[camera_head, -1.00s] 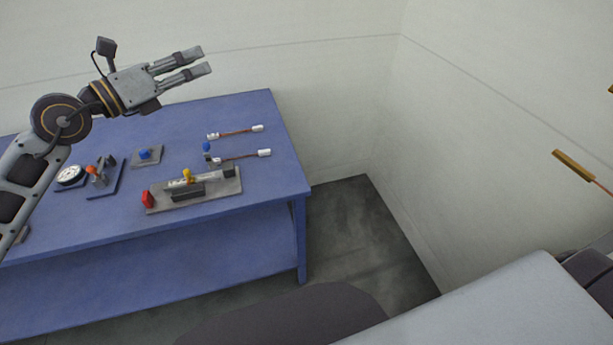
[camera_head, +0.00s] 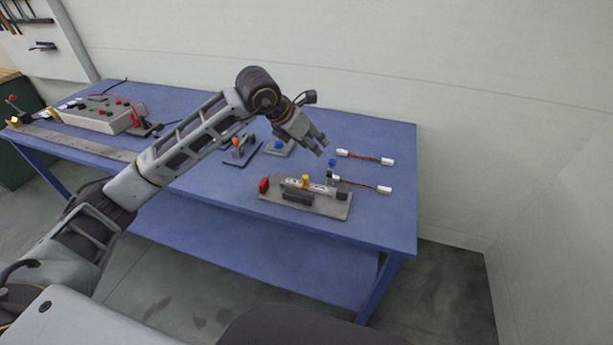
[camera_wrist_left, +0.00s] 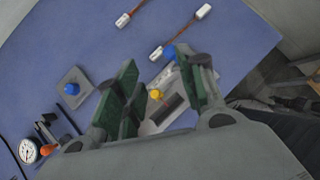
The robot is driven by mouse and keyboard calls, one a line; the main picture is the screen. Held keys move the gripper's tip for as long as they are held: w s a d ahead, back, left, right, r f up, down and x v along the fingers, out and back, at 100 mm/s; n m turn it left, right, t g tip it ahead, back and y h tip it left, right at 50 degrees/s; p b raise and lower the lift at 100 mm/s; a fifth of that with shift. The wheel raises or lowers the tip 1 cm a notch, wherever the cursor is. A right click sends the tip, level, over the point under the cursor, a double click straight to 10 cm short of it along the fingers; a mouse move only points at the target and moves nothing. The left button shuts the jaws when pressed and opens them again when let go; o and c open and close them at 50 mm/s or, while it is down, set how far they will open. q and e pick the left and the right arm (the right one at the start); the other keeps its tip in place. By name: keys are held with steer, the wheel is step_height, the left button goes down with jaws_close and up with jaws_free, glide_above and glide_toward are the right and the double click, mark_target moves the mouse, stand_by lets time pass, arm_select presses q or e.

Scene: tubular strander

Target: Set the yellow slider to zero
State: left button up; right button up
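The yellow slider (camera_head: 305,181) is a small knob on a light, marked bar, near the bar's middle. The bar is mounted on a grey plate (camera_head: 335,208) on the blue table, with a red block at the left end and a dark block at the right. My left gripper (camera_head: 322,147) is above and behind the plate, fingers pointing down and right. In the left wrist view its two green-padded fingers stand apart and empty. The yellow slider (camera_wrist_left: 156,94) shows beyond the gap between them, not touched. My right gripper is not in view.
Behind the plate are two cables with white connectors (camera_head: 384,190) and a blue knob (camera_head: 332,162). Another blue knob (camera_head: 279,145) sits on a small plate left of my gripper. A grey control box (camera_head: 97,115) stands at the far left. The table's right front corner is clear.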

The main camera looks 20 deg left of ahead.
mark_target(305, 176)
arm_select(q)
steer(key=s+a+f+n+g+y, duration=0.1)
steer(key=s+a+f+g+y, duration=0.1)
steer(key=s+a+f, duration=0.1)
steer(key=shift+a+y, duration=0.3)
steer(key=shift+a, duration=0.55)
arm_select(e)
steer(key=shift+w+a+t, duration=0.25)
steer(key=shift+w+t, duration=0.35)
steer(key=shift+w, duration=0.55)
arm_select(q)
steer(key=shift+p+x, duration=0.65)
steer(key=shift+x, duration=6.25)
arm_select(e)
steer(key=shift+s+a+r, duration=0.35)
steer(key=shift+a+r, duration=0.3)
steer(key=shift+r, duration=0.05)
arm_select(q)
jaws_close()
